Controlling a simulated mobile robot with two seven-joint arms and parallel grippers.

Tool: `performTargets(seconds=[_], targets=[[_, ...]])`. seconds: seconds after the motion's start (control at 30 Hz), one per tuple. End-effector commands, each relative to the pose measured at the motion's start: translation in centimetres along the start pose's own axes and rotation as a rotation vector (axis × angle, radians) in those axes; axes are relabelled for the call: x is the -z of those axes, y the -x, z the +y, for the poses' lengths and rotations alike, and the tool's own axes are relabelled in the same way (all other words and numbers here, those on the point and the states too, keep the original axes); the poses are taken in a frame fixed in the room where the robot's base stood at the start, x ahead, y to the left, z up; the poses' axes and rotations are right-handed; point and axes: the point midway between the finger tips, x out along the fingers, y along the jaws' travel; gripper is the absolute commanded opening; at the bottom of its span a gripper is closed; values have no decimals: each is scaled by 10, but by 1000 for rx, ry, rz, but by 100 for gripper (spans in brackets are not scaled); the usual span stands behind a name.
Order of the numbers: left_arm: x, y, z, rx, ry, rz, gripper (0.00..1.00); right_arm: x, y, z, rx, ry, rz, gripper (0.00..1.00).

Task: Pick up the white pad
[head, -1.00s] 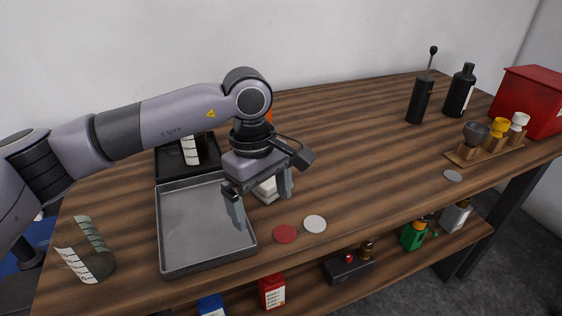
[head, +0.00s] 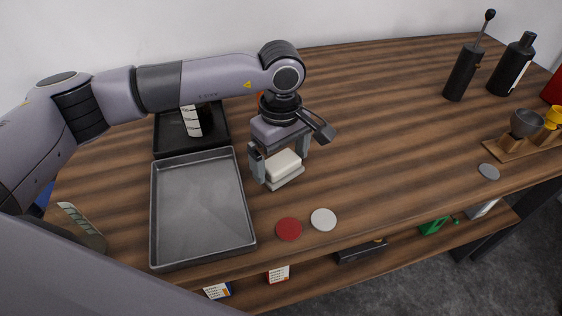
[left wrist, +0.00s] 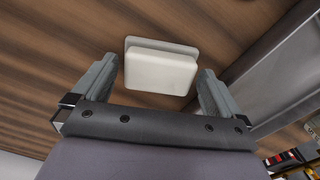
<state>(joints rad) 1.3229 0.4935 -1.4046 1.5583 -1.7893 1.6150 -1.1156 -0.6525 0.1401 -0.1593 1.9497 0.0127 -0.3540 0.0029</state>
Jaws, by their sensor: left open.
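The white pad (head: 283,164) lies on the wooden table just right of the grey tray; it looks like a pale block on a slightly wider light base. It also shows in the left wrist view (left wrist: 160,73), ahead of the fingers. My left gripper (head: 281,164) is open, pointing down, with one finger on each side of the pad. In the left wrist view my left gripper (left wrist: 157,88) has the pad in the gap between its fingers, with space on both sides. Whether the fingers are low enough to reach its sides is hard to tell. My right gripper is not in view.
An empty grey metal tray (head: 200,210) stands left of the pad. A red disc (head: 288,229) and a white disc (head: 323,219) lie in front. A black scale-like tray (head: 215,133) with a striped cup is behind. The table's middle is clear.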

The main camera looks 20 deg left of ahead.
Motion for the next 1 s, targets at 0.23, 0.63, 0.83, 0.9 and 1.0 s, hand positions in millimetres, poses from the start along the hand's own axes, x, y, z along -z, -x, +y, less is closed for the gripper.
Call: performTargets(seconds=[0.23, 0.63, 0.83, 0.9, 1.0], targets=[[0, -14, 0, -1, 1, 0, 100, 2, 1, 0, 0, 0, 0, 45], [0, -13, 0, -2, 1, 0, 53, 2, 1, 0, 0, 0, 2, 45], [0, -11, 0, -2, 1, -1, 53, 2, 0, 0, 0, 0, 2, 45], [0, -8, 1, -3, 1, -1, 53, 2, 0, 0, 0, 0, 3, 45], [1, 1, 1, -4, 1, 0, 53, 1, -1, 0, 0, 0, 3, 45]])
